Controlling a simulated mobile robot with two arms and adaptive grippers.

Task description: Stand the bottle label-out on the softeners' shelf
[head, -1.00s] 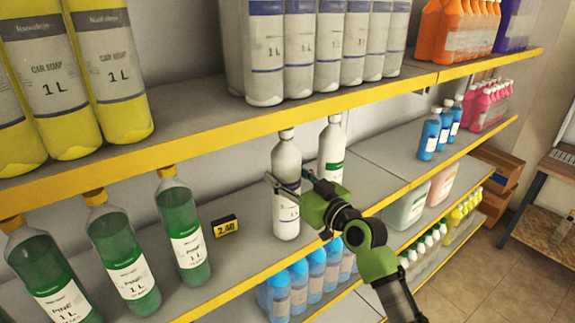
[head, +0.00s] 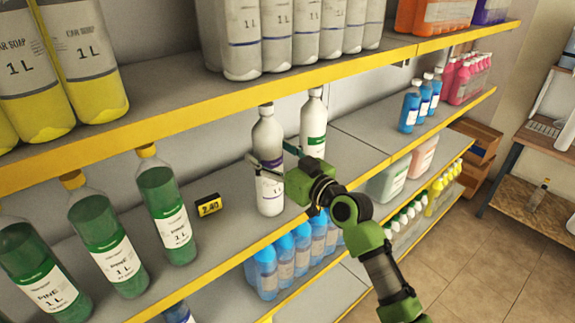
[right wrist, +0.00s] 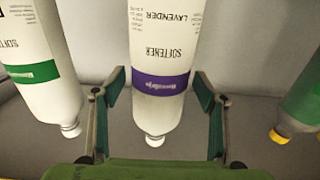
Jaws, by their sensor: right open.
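The bottle (head: 268,136) is white with a purple band and stands upright on the middle shelf (head: 352,158). In the right wrist view, upside down, the bottle (right wrist: 163,50) reads "SOFTENER LAVENDER", its label facing the camera. My right gripper (head: 268,153) is open, reaching in from the front, with one finger on each side of the bottle. In the right wrist view the fingers of the gripper (right wrist: 160,80) show gaps to the bottle. A white softener with a green band (head: 314,125) stands close beside it on the right. My left gripper is out of view.
The upper shelf's yellow edge (head: 200,127) overhangs the bottle tops. Blue bottles (head: 300,252) fill the shelf below.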

